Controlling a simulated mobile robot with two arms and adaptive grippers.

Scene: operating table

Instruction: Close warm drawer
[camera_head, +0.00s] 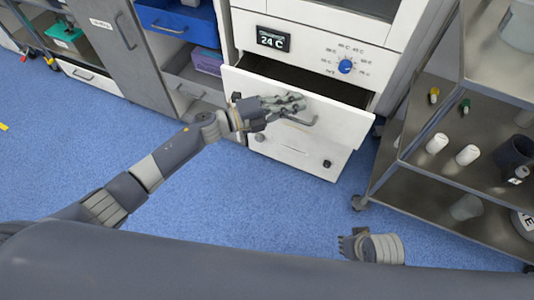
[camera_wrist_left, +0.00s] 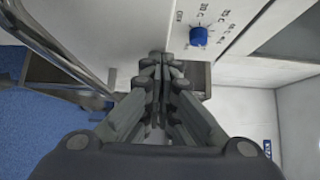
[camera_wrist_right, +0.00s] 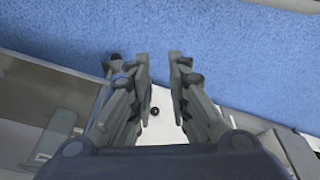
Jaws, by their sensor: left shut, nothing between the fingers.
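The white warm drawer (camera_head: 330,128) is pulled out below a panel with a 24 C display (camera_head: 272,39) and a blue dial (camera_head: 346,66). Its dark inside shows behind the front. My left gripper (camera_head: 298,103) is shut and empty, at the drawer front near its grey handle; I cannot tell whether it touches. In the left wrist view the closed fingers (camera_wrist_left: 162,62) point toward the cabinet, below the blue dial (camera_wrist_left: 199,36). My right gripper (camera_wrist_right: 160,55) is open and empty over the blue floor; part of it shows low in the head view (camera_head: 355,245).
A metal cart (camera_head: 440,190) with bottles and cups stands at the right. A closed lower drawer (camera_head: 290,152) lies under the open one. Grey cabinets (camera_head: 122,45) and a blue bin (camera_head: 178,20) are at the left. The blue floor in front is clear.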

